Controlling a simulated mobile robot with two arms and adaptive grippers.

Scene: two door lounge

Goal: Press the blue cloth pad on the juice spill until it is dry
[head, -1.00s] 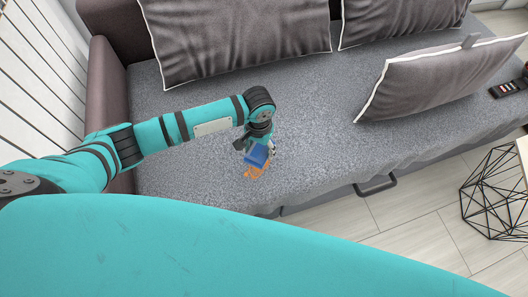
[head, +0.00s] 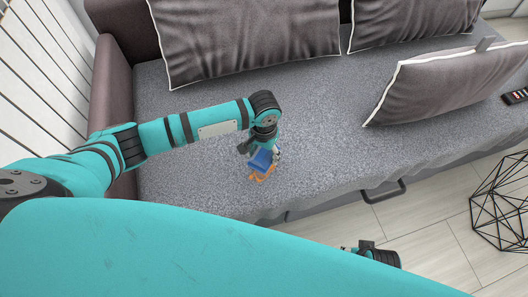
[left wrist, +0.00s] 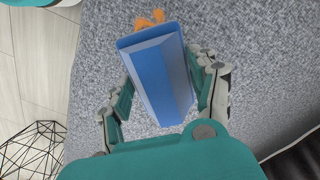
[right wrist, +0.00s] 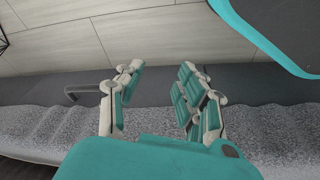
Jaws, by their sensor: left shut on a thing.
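The blue cloth pad (head: 261,160) is a block with a raised grip. My left gripper (head: 265,147) is shut on it over the grey sofa seat. The pad also shows between the fingers in the left wrist view (left wrist: 158,75). The orange juice spill (head: 262,175) shows past the pad's edge, and in the left wrist view (left wrist: 149,18) too. The pad hides part of the spill; I cannot tell whether it touches. My right gripper (right wrist: 158,82) is open and empty in the right wrist view, and part of that arm shows at the head view's lower edge.
The sofa seat (head: 200,175) is clear around the spill. Grey cushions (head: 245,40) stand at the back, another (head: 445,85) leans at right. A remote (head: 516,96) lies at the right. A black wire-frame table (head: 500,205) stands on the floor.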

